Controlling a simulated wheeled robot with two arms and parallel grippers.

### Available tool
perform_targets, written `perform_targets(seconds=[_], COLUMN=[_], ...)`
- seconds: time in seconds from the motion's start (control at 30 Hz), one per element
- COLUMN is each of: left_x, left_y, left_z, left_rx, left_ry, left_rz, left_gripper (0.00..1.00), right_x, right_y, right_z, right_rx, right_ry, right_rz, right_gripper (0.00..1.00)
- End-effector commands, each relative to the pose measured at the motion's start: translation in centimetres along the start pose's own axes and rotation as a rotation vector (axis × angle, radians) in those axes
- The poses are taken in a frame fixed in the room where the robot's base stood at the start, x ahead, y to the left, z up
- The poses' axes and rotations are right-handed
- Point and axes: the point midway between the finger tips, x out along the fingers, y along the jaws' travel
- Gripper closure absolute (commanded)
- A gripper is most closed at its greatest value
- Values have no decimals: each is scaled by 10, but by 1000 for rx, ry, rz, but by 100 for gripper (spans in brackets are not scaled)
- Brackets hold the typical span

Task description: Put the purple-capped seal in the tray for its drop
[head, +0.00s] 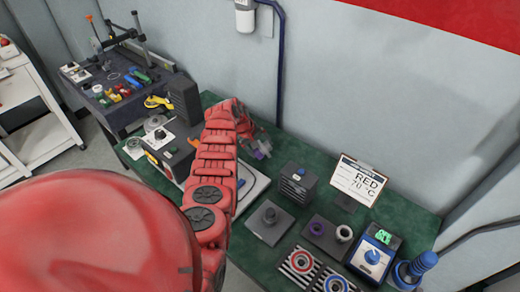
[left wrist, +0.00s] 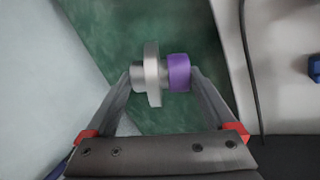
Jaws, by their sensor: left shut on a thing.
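My left gripper (left wrist: 162,78) is shut on the purple-capped seal. In the left wrist view the seal lies crosswise between the fingers, its grey flanged body (left wrist: 151,75) at the left finger and its purple cap (left wrist: 179,72) at the right. In the head view my left gripper (head: 260,149) is above the far part of the green bench, with the purple cap just showing. A dark square plate (head: 258,233) with a grey knob-like piece stands nearer. I cannot tell which is the drop tray.
A card (head: 358,180) reads "RED 70 °C". A dark box (head: 297,183) stands left of it. Striped pads with a red ring (head: 301,262) and a blue ring (head: 336,285) lie at the front. A blue-knobbed device (head: 374,257) is at right. The wall is close behind.

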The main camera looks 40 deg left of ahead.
Motion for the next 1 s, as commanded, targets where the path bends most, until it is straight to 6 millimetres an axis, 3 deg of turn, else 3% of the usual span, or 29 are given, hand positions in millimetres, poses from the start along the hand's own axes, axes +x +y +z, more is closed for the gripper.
perform_targets(seconds=[0.5,0.53,0.57,1.0], left_x=[15,14,14,5], left_y=[-8,-7,-7,-5], left_z=[0,0,1,0], left_rx=[2,2,2,0], left_ry=[1,1,1,1], left_rz=[-2,-3,-3,0], left_gripper=[100,5,0,0], right_x=[-5,-4,-3,0], right_y=[0,0,0,0], right_z=[1,1,0,0], right_rx=[0,0,0,0], right_ry=[0,0,0,0], right_rz=[0,0,0,0], right_gripper=[9,9,9,9])
